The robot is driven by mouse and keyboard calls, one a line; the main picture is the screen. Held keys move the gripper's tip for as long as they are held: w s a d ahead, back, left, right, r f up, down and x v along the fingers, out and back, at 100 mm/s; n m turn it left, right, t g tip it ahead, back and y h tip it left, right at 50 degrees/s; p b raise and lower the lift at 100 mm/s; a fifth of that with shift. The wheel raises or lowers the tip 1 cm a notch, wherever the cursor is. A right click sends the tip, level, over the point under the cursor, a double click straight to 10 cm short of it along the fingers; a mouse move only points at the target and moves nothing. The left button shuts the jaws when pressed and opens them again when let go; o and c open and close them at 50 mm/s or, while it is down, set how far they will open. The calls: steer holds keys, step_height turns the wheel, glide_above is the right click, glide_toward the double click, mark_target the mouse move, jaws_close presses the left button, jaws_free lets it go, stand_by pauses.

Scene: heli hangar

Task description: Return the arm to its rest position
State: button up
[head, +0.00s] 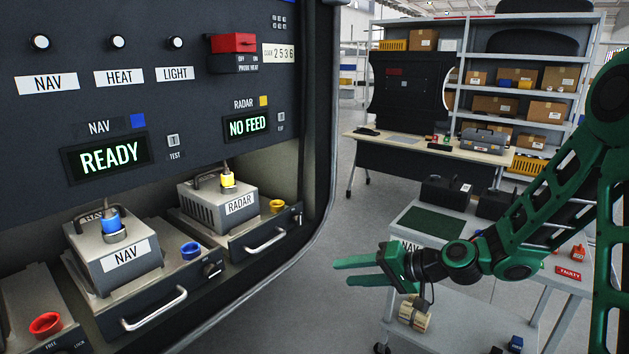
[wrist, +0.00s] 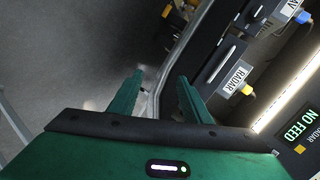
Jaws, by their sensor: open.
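My green arm (head: 545,200) reaches in from the right of the head view, bent at its joints. My gripper (head: 342,272) is open and empty, its two fingers pointing left in front of the equipment rack. In the wrist view the two green fingers of my gripper (wrist: 158,95) stand apart with nothing between them. The gripper is in free air, to the right of the rack's curved edge (head: 300,255), and touches nothing that I can see.
The rack holds a NAV unit (head: 117,260) under a READY display (head: 108,157) and a RADAR unit (head: 215,205) under a NO FEED display (head: 248,126). A cart (head: 425,250) stands behind and below my arm. A desk (head: 430,148) and shelves (head: 520,75) are farther back.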

steer(key=s+d+g+h, duration=0.2)
steer(key=s+d+h, duration=0.2)
steer(key=s+d, duration=0.5)
steer(key=s+d+g+h, duration=0.2)
steer(key=s+d+h, duration=0.35)
steer(key=d, duration=0.75)
steer(key=s+d+r+m+g, duration=0.1)
steer(key=s+d, duration=0.2)
steer(key=s, duration=0.3)
steer(key=s+d+r+m+h, duration=0.1)
steer(key=s+d+r+m, duration=0.1)
steer(key=s, duration=0.4)
steer(key=s+d+r+m+g, duration=0.1)
steer(key=s+d+r, duration=0.1)
steer(key=s+d, duration=0.2)
steer(key=s, duration=0.2)
steer(key=shift+s+r+g, duration=0.15)
steer(key=shift+s+g, duration=0.15)
steer(key=shift+s, duration=0.1)
steer(key=shift+w+f+h, duration=0.25)
steer(key=shift+w, duration=0.4)
steer(key=shift+c, duration=0.6)
